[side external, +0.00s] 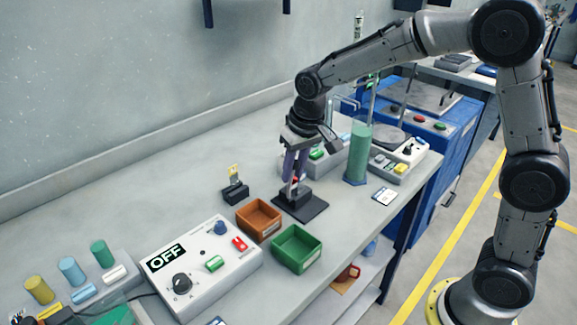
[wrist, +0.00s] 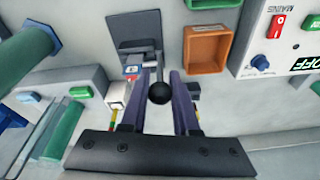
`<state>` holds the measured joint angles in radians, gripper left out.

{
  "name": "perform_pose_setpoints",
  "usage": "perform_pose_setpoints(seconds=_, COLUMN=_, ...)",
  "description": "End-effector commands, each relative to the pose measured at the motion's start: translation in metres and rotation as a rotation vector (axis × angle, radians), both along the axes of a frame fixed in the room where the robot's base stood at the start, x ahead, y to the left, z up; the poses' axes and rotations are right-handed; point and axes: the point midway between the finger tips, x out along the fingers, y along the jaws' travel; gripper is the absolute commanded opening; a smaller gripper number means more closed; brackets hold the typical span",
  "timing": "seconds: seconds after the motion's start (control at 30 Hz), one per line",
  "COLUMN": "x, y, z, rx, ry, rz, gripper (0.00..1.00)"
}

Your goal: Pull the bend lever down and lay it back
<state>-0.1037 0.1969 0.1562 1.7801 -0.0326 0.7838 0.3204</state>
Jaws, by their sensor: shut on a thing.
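The bend lever stands on a flat black base plate (side external: 313,208) on the bench, just behind the two small bins. In the wrist view, the lever's round black knob (wrist: 160,93) sits between my purple fingers, and its base plate (wrist: 140,20) shows beyond them. My gripper (side external: 294,178) points down over the base, and it also shows in the wrist view (wrist: 160,78), shut on the lever. The lever's shaft is mostly hidden by the fingers and knob. It looks roughly upright, but its exact tilt cannot be told.
A brown bin (side external: 258,221) and a green bin (side external: 297,249) stand close in front. A control box (side external: 200,262) reading OFF is nearer the camera. A small black stand (side external: 235,192) is to the left; a green cylinder (side external: 357,155) and another control box (side external: 399,160) are to the right.

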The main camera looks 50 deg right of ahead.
Motion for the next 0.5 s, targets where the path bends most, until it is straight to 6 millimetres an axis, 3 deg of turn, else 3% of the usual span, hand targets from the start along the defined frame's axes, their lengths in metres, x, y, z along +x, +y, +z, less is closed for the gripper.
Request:
perform_pose_setpoints(seconds=0.37, x=-0.033, y=0.001, z=-0.008, rx=0.001, ry=-0.331, rz=0.005, gripper=0.00)
perform_pose_setpoints(seconds=0.5, x=-0.042, y=0.000, z=-0.015, rx=0.001, ry=-0.323, rz=0.002, gripper=0.00)
